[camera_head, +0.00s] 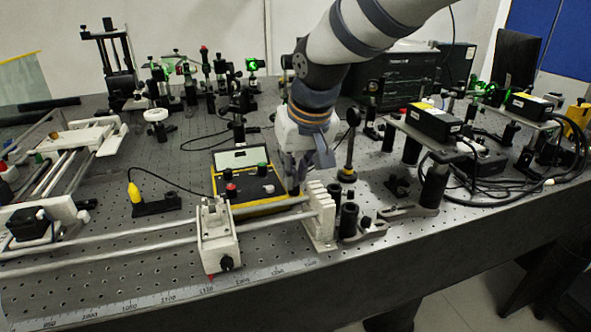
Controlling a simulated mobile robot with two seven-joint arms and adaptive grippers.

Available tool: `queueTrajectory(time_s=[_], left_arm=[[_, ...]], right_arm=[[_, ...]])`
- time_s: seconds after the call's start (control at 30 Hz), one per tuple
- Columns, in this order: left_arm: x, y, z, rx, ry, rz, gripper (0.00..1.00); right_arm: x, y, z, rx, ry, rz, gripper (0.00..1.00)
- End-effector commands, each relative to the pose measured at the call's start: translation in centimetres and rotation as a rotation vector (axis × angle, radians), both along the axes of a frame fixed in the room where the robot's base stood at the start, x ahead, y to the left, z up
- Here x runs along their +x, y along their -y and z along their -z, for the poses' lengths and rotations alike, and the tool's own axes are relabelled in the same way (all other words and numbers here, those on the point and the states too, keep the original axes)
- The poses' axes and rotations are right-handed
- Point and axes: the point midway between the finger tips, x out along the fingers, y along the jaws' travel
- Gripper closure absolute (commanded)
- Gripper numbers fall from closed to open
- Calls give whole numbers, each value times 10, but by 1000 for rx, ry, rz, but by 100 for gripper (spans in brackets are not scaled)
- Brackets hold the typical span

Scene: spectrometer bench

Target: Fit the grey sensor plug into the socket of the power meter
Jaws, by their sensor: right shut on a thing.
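The power meter (219,184) is a black box with a yellow edge, a pale display on its sloping back and red, green and black knobs on top. It sits mid-bench behind the white rail. My right gripper (293,187) reaches down from the upper right, just right of the meter's right edge. It is shut, fingers pointing down, on a small dark thing that looks like the grey sensor plug, mostly hidden by the fingers. I cannot tell whether the plug touches the meter, and I cannot make out the socket. My left gripper is not in view.
A white rail with a clamp block (218,240) and a ribbed end post (320,215) stands in front of the meter. A yellow-topped piece (135,193) with a thin cable lies to the left. A thin post (349,150) stands right of my gripper. Optics crowd behind.

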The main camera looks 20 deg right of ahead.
Motion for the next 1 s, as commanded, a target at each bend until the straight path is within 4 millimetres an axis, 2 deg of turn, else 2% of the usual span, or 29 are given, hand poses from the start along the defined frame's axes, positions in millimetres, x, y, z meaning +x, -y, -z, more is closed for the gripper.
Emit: queueTrajectory(time_s=[0.3, 0.33, 0.4, 0.77, 0.87, 1.0], left_arm=[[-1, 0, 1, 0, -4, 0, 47], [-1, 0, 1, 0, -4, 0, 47], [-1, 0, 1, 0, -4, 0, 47], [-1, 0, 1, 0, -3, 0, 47], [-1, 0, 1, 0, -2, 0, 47], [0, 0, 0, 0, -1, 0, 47]], right_arm=[[-2, 0, 7, -2, -13, 0, 100], [-2, 0, 7, -2, -14, 0, 80], [-2, 0, 7, -2, -13, 0, 65], [-1, 0, 4, -1, -8, 0, 64], [-4, 0, -8, 0, -3, 0, 64], [-18, 1, -43, 1, 0, 1, 64]])
